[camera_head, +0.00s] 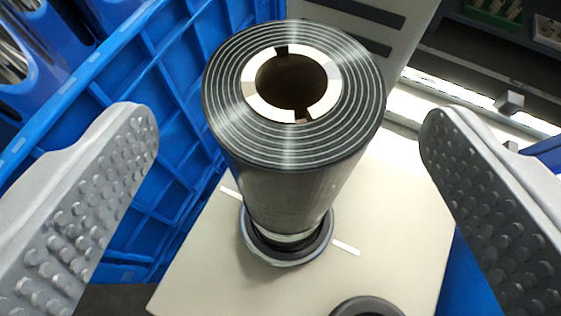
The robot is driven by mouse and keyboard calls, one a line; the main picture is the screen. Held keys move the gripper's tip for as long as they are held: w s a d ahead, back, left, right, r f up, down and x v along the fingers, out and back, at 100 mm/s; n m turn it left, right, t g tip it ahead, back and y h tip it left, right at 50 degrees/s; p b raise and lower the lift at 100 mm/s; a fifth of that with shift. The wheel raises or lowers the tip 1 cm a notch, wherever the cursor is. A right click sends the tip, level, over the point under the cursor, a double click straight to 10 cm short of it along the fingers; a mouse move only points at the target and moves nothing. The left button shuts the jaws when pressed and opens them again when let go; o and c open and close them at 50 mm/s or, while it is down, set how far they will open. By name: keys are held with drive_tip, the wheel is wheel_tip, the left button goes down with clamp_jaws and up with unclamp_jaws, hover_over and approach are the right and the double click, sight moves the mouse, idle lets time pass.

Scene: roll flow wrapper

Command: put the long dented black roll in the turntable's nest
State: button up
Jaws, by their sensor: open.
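A long black roll (290,190) with a pale notched core stands upright in the middle of the view. Its lower end sits in a dark ring-shaped nest (287,251) on a pale plate (395,215), which looks like the turntable. I cannot make out a dent on the side that shows. My gripper (290,135) is open, with one studded finger on each side of the roll and a clear gap to it on both sides. A second dark ring (367,307) is partly cut off at the bottom edge.
Blue crate walls (150,130) rise close on the left, near the left finger. A grey panel with dark slots (360,25) stands behind the roll. At the upper right are a dark shelf with small bins (492,12) and a bright strip.

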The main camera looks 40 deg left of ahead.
drive_tip(key=v, duration=1)
drive_tip(key=shift+b, duration=0.35)
drive_tip(key=shift+d+r, duration=0.15)
